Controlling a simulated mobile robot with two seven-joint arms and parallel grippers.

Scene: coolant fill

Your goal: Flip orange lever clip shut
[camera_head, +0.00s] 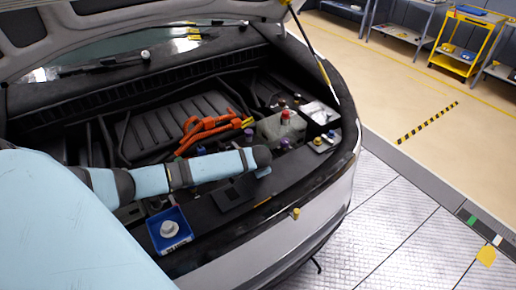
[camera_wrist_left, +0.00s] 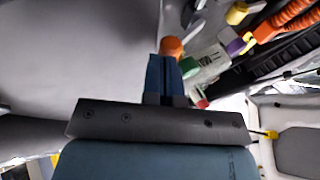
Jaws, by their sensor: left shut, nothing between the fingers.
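In the head view my left arm reaches over the engine bay from the left, and its wrist hides the fingers. In the left wrist view my left gripper (camera_wrist_left: 168,62) is shut and empty, its blue fingers together. A rounded orange piece (camera_wrist_left: 171,46) shows just past the fingertips; I cannot tell whether it is the lever clip or whether the fingers touch it. Thick orange cables (camera_head: 205,127) end at a yellow connector (camera_head: 247,122) in the head view, beyond my arm. No clip can be made out clearly there. My right gripper is not in view.
A translucent tank with a red cap (camera_head: 286,116) stands right of the cables. A blue tray (camera_head: 170,240) holding a white part sits on the front ledge. A purple cap (camera_wrist_left: 236,47) lies near the fingers. The raised hood (camera_head: 110,22) is overhead.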

